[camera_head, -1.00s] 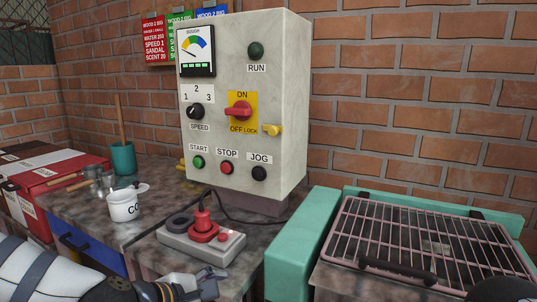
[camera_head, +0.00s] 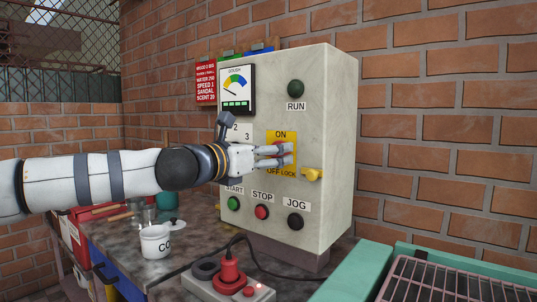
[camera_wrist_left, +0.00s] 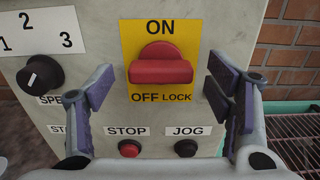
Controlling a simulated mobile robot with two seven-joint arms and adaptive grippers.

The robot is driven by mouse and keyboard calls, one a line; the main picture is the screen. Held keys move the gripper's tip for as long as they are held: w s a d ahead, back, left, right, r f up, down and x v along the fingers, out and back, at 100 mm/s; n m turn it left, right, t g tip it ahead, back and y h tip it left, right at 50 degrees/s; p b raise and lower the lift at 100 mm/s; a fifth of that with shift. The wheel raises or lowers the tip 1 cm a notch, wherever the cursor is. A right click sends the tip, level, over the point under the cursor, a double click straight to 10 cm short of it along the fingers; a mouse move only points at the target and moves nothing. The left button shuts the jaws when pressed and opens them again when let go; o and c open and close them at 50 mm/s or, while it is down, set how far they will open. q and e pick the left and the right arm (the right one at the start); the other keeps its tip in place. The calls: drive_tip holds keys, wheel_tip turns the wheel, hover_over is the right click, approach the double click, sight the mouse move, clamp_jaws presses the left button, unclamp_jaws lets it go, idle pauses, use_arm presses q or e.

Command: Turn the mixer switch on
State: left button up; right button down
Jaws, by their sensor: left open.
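The mixer switch is a red rotary handle (camera_wrist_left: 160,70) on a yellow plate (camera_wrist_left: 133,30), marked ON above and OFF LOCK below. Its bar lies horizontally. The switch sits on a pale grey control box (camera_head: 340,130); in the head view the fingers mostly cover it. My left gripper (camera_head: 286,154) is at the front of the box. In the left wrist view its fingers (camera_wrist_left: 160,86) are open, one on either side of the red handle, with gaps to both sides. My right gripper is out of view. The RUN lamp (camera_head: 296,88) is dark green.
START (camera_head: 234,203), STOP (camera_head: 262,212) and JOG (camera_head: 295,221) buttons sit below the switch. A power strip with a red plug (camera_head: 231,272), a white cup (camera_head: 155,241) and a teal-framed grill (camera_head: 440,270) stand around the box.

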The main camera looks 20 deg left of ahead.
use_arm(q)
drive_tip(key=shift+w+d, duration=0.15)
drive_tip(key=shift+w, duration=0.15)
drive_tip(key=c, duration=1.2)
drive_tip(key=shift+o, duration=0.2)
drive_tip(key=shift+m, duration=0.3)
drive_tip(key=shift+s+d+f+m+p, duration=0.15)
drive_tip(key=shift+m+p, duration=0.3)
drive_tip(key=shift+m, duration=3.85)
drive_tip(key=shift+w+d+f+m+p, duration=0.1)
drive_tip(key=shift+m+p, duration=0.35)
drive_tip(key=shift+m, duration=3.85)
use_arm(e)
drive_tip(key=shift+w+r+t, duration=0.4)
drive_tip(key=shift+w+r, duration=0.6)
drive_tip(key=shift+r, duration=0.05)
